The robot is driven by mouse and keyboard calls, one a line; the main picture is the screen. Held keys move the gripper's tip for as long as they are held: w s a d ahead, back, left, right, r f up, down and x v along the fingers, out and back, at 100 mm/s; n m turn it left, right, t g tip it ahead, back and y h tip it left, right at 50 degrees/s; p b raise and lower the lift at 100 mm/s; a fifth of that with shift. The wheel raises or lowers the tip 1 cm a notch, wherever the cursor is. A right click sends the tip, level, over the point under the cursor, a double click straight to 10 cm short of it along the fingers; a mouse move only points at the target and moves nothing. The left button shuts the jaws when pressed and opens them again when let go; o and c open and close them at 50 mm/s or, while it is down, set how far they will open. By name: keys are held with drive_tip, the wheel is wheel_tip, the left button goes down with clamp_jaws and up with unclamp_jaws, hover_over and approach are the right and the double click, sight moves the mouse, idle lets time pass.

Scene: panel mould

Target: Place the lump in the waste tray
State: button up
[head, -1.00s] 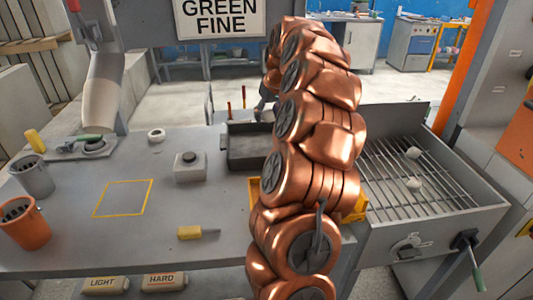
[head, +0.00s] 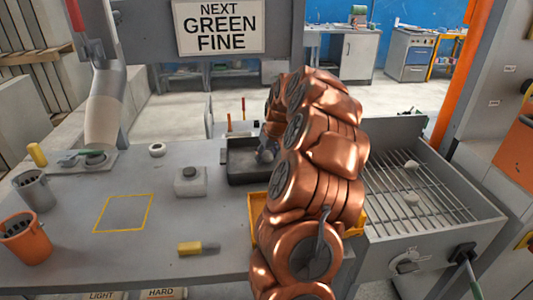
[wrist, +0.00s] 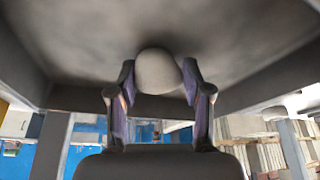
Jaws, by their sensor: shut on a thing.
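My gripper (wrist: 157,95) is shut on a pale, rounded lump (wrist: 158,70), with one finger on each side of it in the wrist view. Beyond the lump, the wrist view shows a smudged grey floor with dark walls around it, which fits the inside of the dark tray. In the head view my gripper (head: 266,155) is low at the right part of this dark grey rectangular tray (head: 243,178). My copper arm hides the tray's right end. I cannot tell whether the lump touches the tray floor.
Two pale lumps (head: 411,199) lie on the barred grate (head: 440,190) at the right. A yellow tray (head: 257,206) is partly behind my arm.

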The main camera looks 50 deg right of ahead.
drive_tip(key=shift+f, duration=0.15)
drive_tip(key=o, duration=1.2)
